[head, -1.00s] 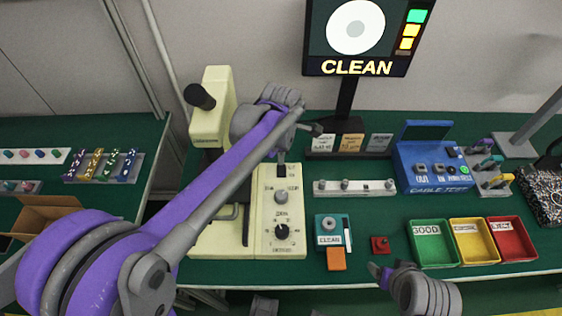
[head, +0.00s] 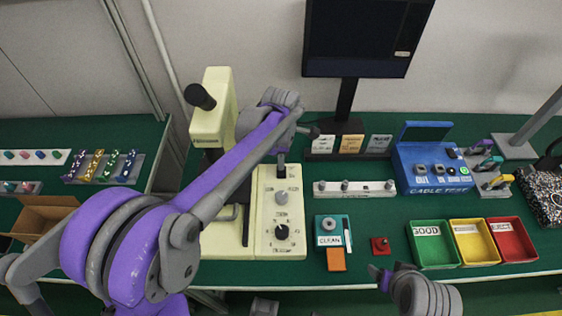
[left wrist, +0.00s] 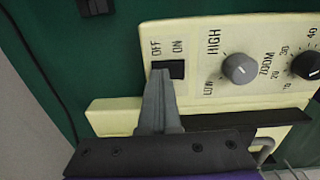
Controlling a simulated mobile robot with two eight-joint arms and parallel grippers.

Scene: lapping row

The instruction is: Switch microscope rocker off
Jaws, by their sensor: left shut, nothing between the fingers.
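The cream microscope (head: 212,125) stands on the green bench with its control panel (head: 265,245) at its right side. In the left wrist view the black rocker (left wrist: 177,69) sits on the panel under the labels OFF and ON. My left gripper (left wrist: 160,74) is shut and empty, its tip at the OFF side of the rocker, seemingly touching it. In the head view my left gripper (head: 281,158) points down at the top of the panel and largely hides the rocker. My right gripper (head: 379,274) is low at the bench's front edge; its jaw opening is unclear.
The monitor (head: 368,38) behind the bench is dark except for a small mark. Zoom and light knobs sit close below the rocker. A teal CLEAN box (head: 329,224), a red button block (head: 380,246), a blue cable tester (head: 432,165) and coloured trays (head: 434,263) stand to the right.

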